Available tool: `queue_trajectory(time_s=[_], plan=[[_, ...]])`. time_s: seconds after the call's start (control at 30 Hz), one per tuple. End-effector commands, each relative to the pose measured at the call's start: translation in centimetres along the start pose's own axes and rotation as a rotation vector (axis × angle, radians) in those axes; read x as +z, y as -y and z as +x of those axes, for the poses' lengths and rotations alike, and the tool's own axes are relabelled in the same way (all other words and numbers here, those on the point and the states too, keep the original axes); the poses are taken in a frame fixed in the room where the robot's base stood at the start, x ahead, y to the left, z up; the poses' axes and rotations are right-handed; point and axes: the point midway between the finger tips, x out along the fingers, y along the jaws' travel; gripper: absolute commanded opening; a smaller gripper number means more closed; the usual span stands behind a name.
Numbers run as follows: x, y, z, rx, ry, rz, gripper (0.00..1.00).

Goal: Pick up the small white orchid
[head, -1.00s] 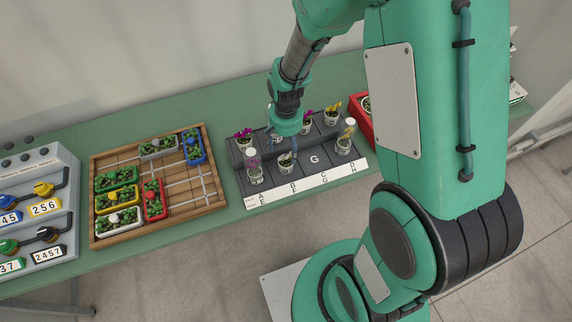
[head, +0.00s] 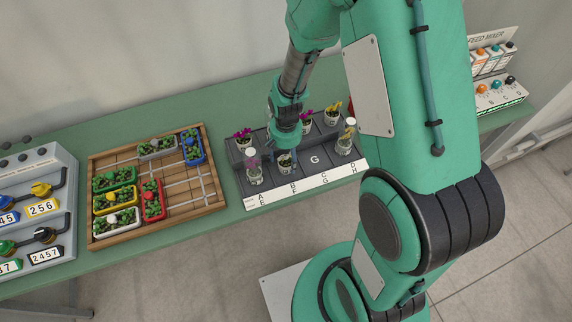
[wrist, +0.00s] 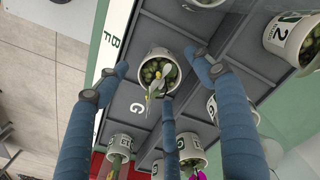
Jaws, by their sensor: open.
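The small white orchid stands in a white pot in the wrist view (wrist: 158,72), in the tray slot beside the empty slot G. Its pale flower points toward the camera. In the head view its pot (head: 285,161) sits in the front row of the dark tray (head: 315,160), directly below my gripper (head: 286,147). In the wrist view my gripper (wrist: 160,75) is open, with its blue fingers spread around the pot, one on each side and one below. No finger clearly touches it; the height gap is hard to judge.
Several potted orchids share the tray: magenta (head: 243,138) and yellow (head: 333,113) ones behind, clear-topped ones in front (head: 253,172) (head: 345,142). In the wrist view another pot is partly hidden by a finger. A wooden planter frame (head: 205,190) stands to the left.

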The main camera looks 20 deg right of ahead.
Motion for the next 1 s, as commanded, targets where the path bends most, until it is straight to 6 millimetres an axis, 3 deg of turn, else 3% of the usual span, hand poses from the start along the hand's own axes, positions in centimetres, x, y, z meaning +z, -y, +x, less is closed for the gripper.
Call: queue_trajectory(time_s=[0.2, 0.4, 1.0], plan=[[0.2, 0.0, 2.8, 0.001, 0.003, 0.0, 0.67], [0.1, 0.0, 4.3, 0.001, 0.001, 0.0, 0.67], [0.1, 0.0, 4.4, 0.001, 0.001, 0.0, 0.67]])
